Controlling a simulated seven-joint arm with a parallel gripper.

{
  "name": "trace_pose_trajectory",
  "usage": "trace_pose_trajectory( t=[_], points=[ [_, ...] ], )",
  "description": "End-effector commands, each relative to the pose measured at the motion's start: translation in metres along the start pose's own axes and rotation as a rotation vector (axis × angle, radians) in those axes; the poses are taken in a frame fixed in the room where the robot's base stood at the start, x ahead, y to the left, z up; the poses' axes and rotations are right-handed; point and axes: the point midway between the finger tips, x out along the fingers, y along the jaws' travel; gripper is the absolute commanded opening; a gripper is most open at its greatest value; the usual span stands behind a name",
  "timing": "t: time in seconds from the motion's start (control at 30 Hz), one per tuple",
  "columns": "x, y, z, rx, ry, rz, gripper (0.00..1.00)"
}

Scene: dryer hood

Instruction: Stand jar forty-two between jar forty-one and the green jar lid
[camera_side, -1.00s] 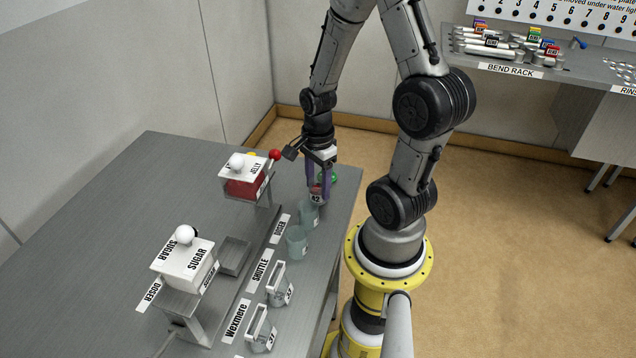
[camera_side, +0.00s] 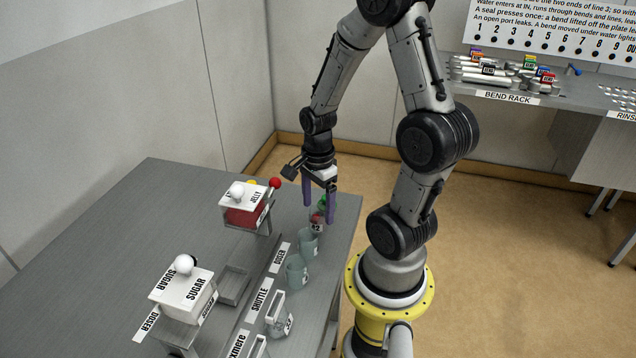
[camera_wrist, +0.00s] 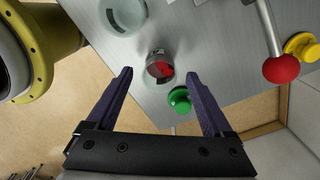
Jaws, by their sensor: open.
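Jar forty-two (camera_side: 316,225) is a small clear jar with red contents and a "42" label. It stands on the grey table, with a clear jar (camera_side: 308,243) on one side and the green jar lid (camera_side: 323,203) on the other. In the wrist view jar forty-two (camera_wrist: 160,67) lies between a clear jar (camera_wrist: 121,12) and the green lid (camera_wrist: 180,99), apart from both. I cannot read which clear jar is forty-one. My gripper (camera_side: 318,217) is open and empty, its purple fingers above and to either side of jar forty-two.
The sugar doser (camera_side: 183,290) stands nearer the camera.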

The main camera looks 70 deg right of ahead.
Motion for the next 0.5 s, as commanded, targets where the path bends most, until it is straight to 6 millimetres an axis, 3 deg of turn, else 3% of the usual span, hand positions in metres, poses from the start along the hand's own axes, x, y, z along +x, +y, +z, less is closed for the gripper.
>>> trace_pose_trajectory(
  t=[0.3, 0.5],
  points=[
    [-0.067, -0.001, 0.000, 0.000, 0.001, -0.007, 0.86],
    [-0.091, -0.001, 0.000, 0.000, 0.000, -0.004, 0.86]
  ],
)
